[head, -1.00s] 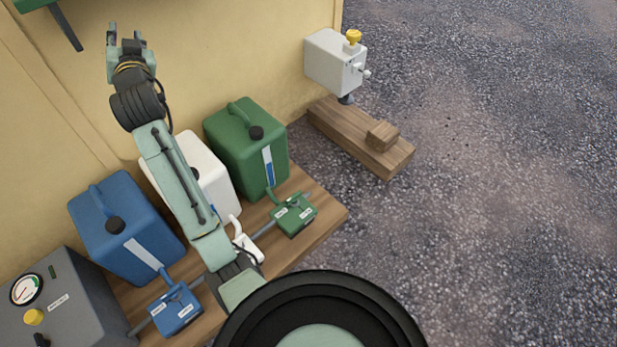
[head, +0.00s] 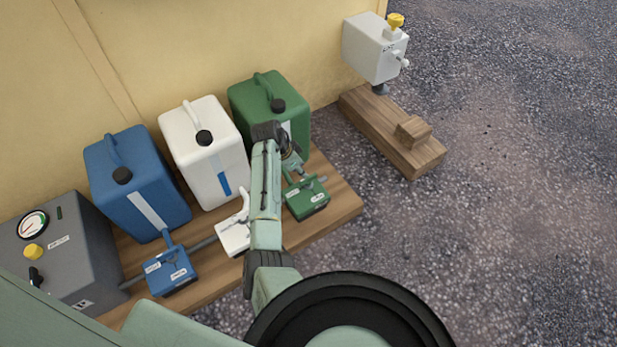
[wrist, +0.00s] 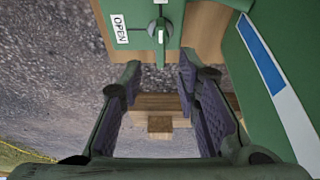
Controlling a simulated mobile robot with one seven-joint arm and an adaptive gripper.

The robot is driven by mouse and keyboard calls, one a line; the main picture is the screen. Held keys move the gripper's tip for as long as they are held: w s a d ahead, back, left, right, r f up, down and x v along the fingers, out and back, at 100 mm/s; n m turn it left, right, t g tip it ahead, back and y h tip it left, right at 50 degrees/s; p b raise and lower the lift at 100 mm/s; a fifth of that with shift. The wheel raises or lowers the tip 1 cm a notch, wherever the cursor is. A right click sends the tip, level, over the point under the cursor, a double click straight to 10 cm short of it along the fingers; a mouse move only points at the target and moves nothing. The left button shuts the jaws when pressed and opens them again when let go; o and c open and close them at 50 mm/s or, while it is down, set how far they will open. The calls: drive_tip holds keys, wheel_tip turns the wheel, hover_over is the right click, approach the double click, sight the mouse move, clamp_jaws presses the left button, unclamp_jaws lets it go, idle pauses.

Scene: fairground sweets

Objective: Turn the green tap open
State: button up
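The green tap block (head: 308,200) sits on the wooden board in front of the green canister (head: 262,108). In the wrist view the block (wrist: 132,12) is at the top, with an OPEN label (wrist: 120,29) on its left side. A second label is cut off at the top edge. My gripper (wrist: 160,74) is open and empty, its fingertips just short of the lever. In the head view my arm partly hides the gripper and the canister.
A white canister (head: 203,155) and tap (head: 232,234), and a blue canister (head: 133,185) and tap (head: 171,272), stand to the left. A grey gauge box (head: 65,250) is at far left. A white box (head: 370,48) stands at the back right. Open gravel lies right.

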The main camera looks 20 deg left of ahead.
sight(308, 178)
drive_tip(key=b+x, duration=0.1)
drive_tip(key=x, duration=0.6)
drive_tip(key=shift+w+f, duration=0.1)
drive_tip(key=shift+f, duration=0.1)
drive_tip(key=shift+c, duration=0.4)
clamp_jaws()
